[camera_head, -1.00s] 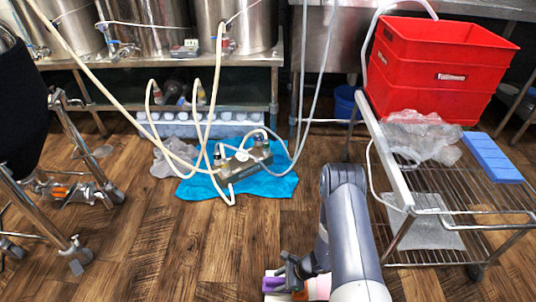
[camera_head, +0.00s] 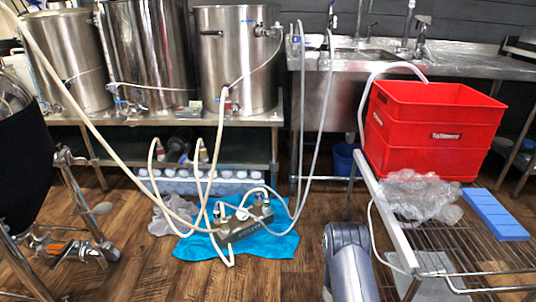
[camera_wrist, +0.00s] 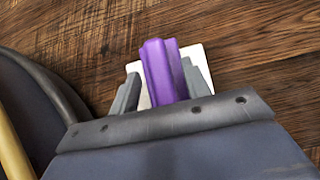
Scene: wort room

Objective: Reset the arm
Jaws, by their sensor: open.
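My gripper (camera_wrist: 160,71) shows in the wrist view with its two grey fingers apart, so it is open. A purple piece (camera_wrist: 163,70) shows between the fingers, with a white flat thing (camera_wrist: 198,56) behind it. I cannot tell whether the fingers touch the purple piece. Wooden floor fills the background there. In the head view only a grey link of my arm (camera_head: 349,265) shows at the bottom, and my gripper is out of that picture.
A wire-shelf cart (camera_head: 440,240) stands right of my arm, with a red crate (camera_head: 430,120), clear plastic wrap (camera_head: 415,195) and a blue block (camera_head: 494,214). A pump (camera_head: 245,218) with hoses sits on a blue cloth (camera_head: 270,245).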

